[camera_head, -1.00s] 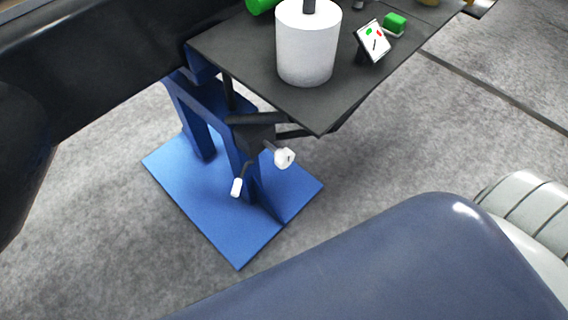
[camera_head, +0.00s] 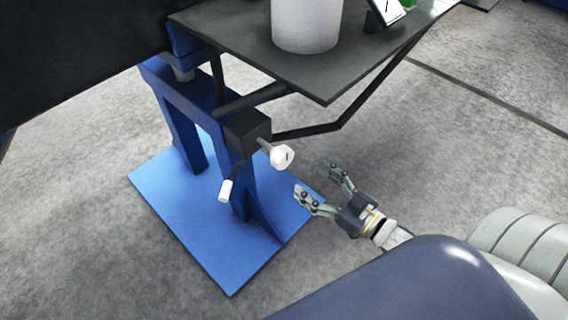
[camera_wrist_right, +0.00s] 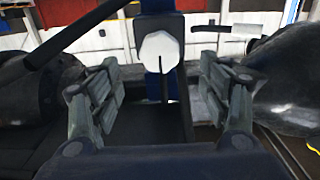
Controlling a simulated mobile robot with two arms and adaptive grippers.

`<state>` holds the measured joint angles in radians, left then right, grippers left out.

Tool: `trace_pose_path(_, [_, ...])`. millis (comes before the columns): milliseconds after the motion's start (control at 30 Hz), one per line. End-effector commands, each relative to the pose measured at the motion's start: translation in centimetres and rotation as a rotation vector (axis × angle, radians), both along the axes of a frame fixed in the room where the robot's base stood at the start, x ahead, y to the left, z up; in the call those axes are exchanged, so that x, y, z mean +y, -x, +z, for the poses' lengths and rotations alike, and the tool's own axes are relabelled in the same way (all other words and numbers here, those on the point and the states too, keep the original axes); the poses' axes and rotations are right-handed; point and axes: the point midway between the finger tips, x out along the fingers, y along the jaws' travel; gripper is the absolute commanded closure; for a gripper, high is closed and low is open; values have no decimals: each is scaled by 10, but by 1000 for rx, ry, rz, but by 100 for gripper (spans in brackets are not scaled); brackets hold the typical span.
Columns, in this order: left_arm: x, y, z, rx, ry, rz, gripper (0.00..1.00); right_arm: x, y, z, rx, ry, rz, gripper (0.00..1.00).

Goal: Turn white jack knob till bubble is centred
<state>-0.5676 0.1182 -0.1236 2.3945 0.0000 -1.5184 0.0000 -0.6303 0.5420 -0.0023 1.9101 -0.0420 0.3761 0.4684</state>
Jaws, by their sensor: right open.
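The white jack knob (camera_head: 281,157) sticks out on a short shaft from a dark box on the blue stand, below the grey table. It also shows in the right wrist view (camera_wrist_right: 159,52), ahead of and between my fingers, with a dark line on its face. My right gripper (camera_head: 320,182) is open and empty, to the right of and slightly below the knob, apart from it. In the right wrist view its two fingers (camera_wrist_right: 158,98) are spread wide. I cannot make out a bubble in any view. My left gripper is not in view.
A crank with a white grip (camera_head: 225,190) hangs left of the knob. The table top (camera_head: 330,80) overhangs the knob and carries a white cylinder (camera_head: 305,22) and a small display card (camera_head: 388,10). The blue base plate (camera_head: 240,270) lies on the floor.

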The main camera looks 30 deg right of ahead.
Motion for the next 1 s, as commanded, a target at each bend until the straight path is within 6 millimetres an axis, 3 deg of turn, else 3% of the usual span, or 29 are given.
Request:
trace_pose_path(200, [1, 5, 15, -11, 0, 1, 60, 10, -27, 1, -6, 0, 1, 30])
trace_pose_path(600, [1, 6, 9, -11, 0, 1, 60, 32, -87, 0, -2, 2, -1, 30])
trace_pose_path(1000, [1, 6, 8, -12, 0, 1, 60, 37, -99, 0, 2, 2, -1, 30])
